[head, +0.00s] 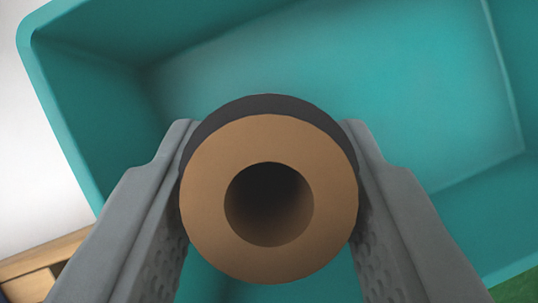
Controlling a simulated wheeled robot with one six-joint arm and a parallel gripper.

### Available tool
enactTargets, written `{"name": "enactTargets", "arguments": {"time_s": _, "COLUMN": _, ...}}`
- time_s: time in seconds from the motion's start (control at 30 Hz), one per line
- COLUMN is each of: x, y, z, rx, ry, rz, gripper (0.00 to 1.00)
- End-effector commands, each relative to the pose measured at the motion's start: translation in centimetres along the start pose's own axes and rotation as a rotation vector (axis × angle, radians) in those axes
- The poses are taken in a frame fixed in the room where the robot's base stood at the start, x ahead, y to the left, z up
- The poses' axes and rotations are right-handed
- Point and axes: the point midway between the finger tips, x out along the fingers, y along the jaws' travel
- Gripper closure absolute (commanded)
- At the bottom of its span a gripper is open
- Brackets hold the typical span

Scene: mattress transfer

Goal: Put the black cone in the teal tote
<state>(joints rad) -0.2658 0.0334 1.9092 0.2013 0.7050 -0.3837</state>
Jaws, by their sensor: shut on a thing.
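My gripper (268,125) is shut on the black cone (268,104), with one grey finger on each side of it. The cone's tan ring-shaped end (205,200) with a dark round hole faces the camera. Only a thin arc of its black side shows behind that end. The teal tote (400,80) fills most of the view behind the cone. The cone appears over the tote's open inside, and the tote's floor shows bare where visible. The cone's far end and its height above the floor are hidden.
The tote's rim (50,85) and wall run along the left. A pale surface (25,140) lies outside it, with a wooden piece (45,265) at the lower left. A green patch (520,289) shows at the lower right corner.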

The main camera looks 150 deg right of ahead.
Motion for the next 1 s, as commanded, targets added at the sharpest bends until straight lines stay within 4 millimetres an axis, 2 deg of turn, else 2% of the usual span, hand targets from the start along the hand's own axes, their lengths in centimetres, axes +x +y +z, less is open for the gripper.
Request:
{"name": "enactTargets", "arguments": {"time_s": 0.23, "x": 0.1, "y": 0.0, "z": 0.0, "rx": 0.0, "ry": 0.001, "rz": 0.0, "gripper": 1.0}}
{"name": "enactTargets", "arguments": {"time_s": 0.27, "x": 0.1, "y": 0.0, "z": 0.0, "rx": 0.0, "ry": 0.001, "rz": 0.0, "gripper": 0.57}}
{"name": "enactTargets", "arguments": {"time_s": 0.37, "x": 0.1, "y": 0.0, "z": 0.0, "rx": 0.0, "ry": 0.001, "rz": 0.0, "gripper": 0.39}}
{"name": "enactTargets", "arguments": {"time_s": 0.63, "x": 0.0, "y": 0.0, "z": 0.0, "rx": 0.0, "ry": 0.001, "rz": 0.001, "gripper": 0.39}}
{"name": "enactTargets", "arguments": {"time_s": 0.77, "x": -0.6, "y": 0.0, "z": -0.1, "rx": 0.0, "ry": 0.003, "rz": 0.001, "gripper": 0.39}}
{"name": "enactTargets", "arguments": {"time_s": 1.0, "x": -4.6, "y": 0.0, "z": -0.1, "rx": 0.0, "ry": 0.005, "rz": 0.002, "gripper": 0.39}}
